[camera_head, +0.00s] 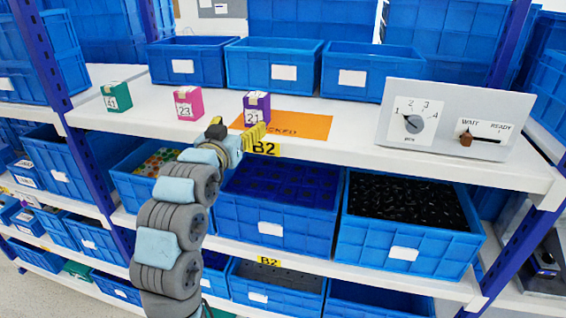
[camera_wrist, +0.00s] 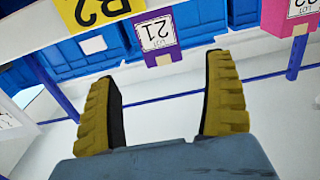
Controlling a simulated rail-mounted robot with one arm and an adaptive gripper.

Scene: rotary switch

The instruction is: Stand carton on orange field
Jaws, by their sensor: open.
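A purple carton (camera_head: 256,107) labelled 21 stands upright on the upper shelf at the left part of the orange field (camera_head: 305,126); my gripper hides its foot, so I cannot tell how far it is on the field. A pink carton (camera_head: 188,103) labelled 23 and a green carton (camera_head: 116,97) labelled 41 stand further left. My gripper (camera_head: 238,126) is open and empty at the shelf's front edge. In the wrist view, upside down, the purple carton (camera_wrist: 158,32) shows beyond the gap between my fingertips (camera_wrist: 166,68), apart from them. The pink carton (camera_wrist: 287,20) shows at top right.
A grey panel (camera_head: 449,119) with a rotary knob (camera_head: 414,124) and a WAIT/READY slider (camera_head: 466,138) stands right of the field. Blue bins (camera_head: 274,65) line the shelf's back. More bins (camera_head: 275,215) fill the level below. White shelf between cartons is free.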

